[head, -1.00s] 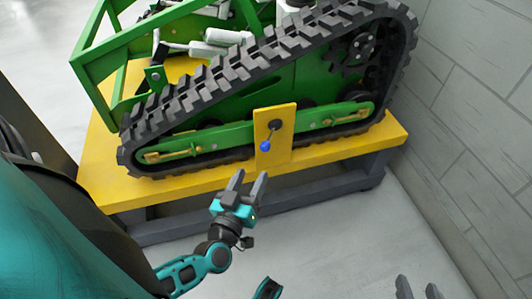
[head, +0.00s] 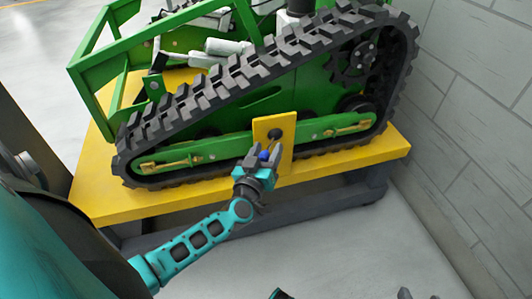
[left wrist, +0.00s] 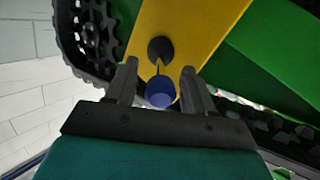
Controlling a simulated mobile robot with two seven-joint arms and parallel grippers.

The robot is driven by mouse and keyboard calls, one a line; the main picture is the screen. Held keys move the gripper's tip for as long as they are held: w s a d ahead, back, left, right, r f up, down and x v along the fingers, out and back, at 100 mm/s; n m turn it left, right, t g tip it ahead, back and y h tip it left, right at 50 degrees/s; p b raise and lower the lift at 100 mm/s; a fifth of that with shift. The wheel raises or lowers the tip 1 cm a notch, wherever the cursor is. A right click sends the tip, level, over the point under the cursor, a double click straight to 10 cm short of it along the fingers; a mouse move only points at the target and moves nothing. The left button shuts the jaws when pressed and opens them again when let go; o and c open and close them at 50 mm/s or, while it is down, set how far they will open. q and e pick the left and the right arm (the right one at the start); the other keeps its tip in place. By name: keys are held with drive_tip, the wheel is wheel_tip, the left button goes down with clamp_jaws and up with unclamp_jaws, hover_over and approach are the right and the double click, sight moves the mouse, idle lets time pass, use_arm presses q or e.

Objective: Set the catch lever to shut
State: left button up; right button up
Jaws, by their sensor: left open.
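The catch lever has a dark round pivot (head: 275,134) on a yellow plate (head: 287,158) and a blue knob (head: 265,155) at its end. The lever hangs down from the pivot, slightly left in the head view. My left gripper (head: 262,158) is open at the knob, which partly hides behind its fingers. In the left wrist view the blue knob (left wrist: 160,92) lies between the two open fingers (left wrist: 158,80), and the pivot (left wrist: 160,50) is beyond it. I cannot tell whether a finger touches the knob. My right gripper's fingertips (head: 418,294) show apart at the bottom edge.
The green tracked carrier (head: 220,146) with black tracks stands on a yellow-topped bench (head: 340,166) with a dark frame. A grey block wall (head: 465,120) closes off the right side. The floor in front of the bench is clear.

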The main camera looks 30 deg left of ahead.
use_arm(q)
clamp_jaws()
idle(0.5)
